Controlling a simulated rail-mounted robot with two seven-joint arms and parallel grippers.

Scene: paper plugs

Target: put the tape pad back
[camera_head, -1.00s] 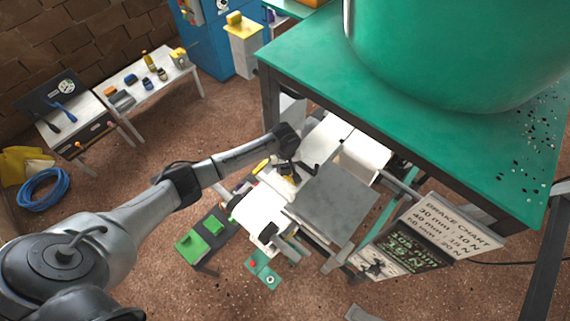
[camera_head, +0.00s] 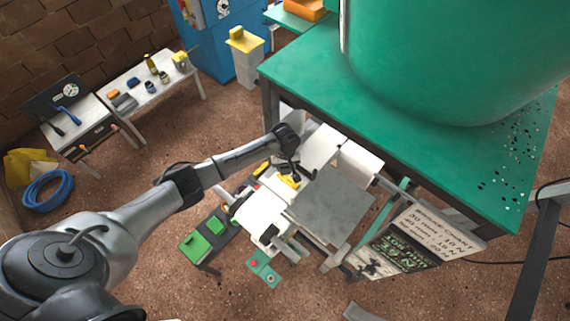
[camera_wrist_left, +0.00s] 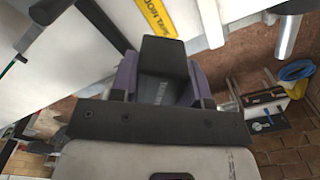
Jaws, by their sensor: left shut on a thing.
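My left gripper (camera_head: 293,170) is over the white bench unit, behind the grey plate in the head view. In the left wrist view its purple-sided fingers (camera_wrist_left: 165,90) are shut on a dark block (camera_wrist_left: 164,58), which seems to be the tape pad. The block's far end points toward a pale surface with a yellow lettered strip (camera_wrist_left: 163,18) on it. A yellow piece (camera_head: 289,181) shows just below the gripper in the head view. I cannot tell whether the block touches anything. My right gripper is not in view.
A grey plate (camera_head: 329,205) lies close in front of the gripper. A large green table (camera_head: 300,75) with a green drum (camera_head: 440,60) stands behind. A lettered sign board (camera_head: 425,232) stands at the right, and green blocks (camera_head: 195,246) sit at the lower left.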

